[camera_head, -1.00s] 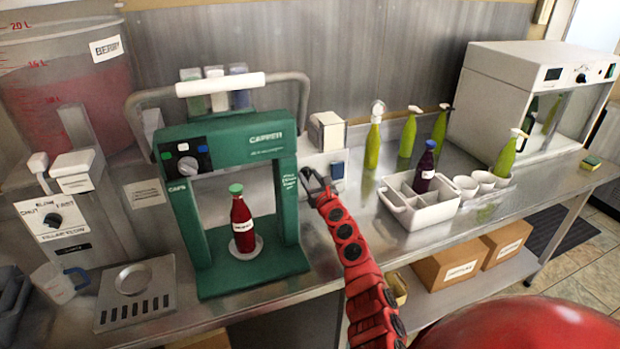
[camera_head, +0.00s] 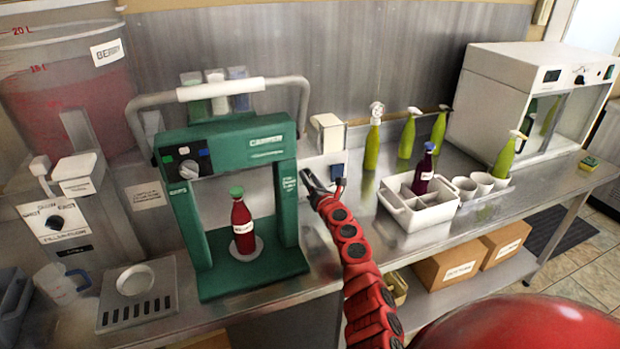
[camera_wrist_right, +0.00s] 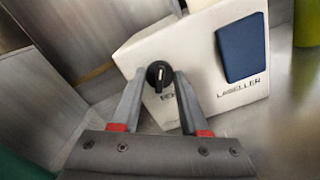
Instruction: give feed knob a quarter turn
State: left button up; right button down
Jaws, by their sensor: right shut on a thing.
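The feed knob (camera_wrist_right: 158,76) is a small black dial with a pale pointer line, on the white front of the labeller (camera_wrist_right: 205,50). The pointer line stands close to upright in the right wrist view, leaning slightly right at its top. My right gripper (camera_wrist_right: 159,82) is shut on the knob, one finger on each side of it. In the head view the right gripper (camera_head: 318,182) reaches the front of the labeller (camera_head: 318,163), and the knob is hidden there. The printing below the knob is partly covered. My left gripper is not in view.
A blue pad (camera_wrist_right: 241,47) is right of the knob. The green capper (camera_head: 285,200) with a red bottle (camera_head: 242,228) stands left of my arm. A white crate (camera_head: 425,215) holding a dark bottle (camera_head: 424,172) is to the right, with green spray bottles (camera_head: 372,145) behind.

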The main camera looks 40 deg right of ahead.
jog(key=m+p, duration=0.2)
jog(key=m, duration=0.4)
jog(key=shift+d+m, duration=0.1)
jog(key=shift+m, duration=0.2)
jog(key=m+p, duration=0.1)
jog(key=m, duration=0.2)
jog(key=shift+p, duration=0.3)
jog(key=shift+f+m+p, duration=0.1)
jog(key=shift+m+p, duration=0.3)
jog(key=shift+m, duration=0.6)
jog(key=shift+f, duration=0.1)
jog(key=shift+c, duration=2.2)
grip_release()
jog(key=shift+s, duration=0.15)
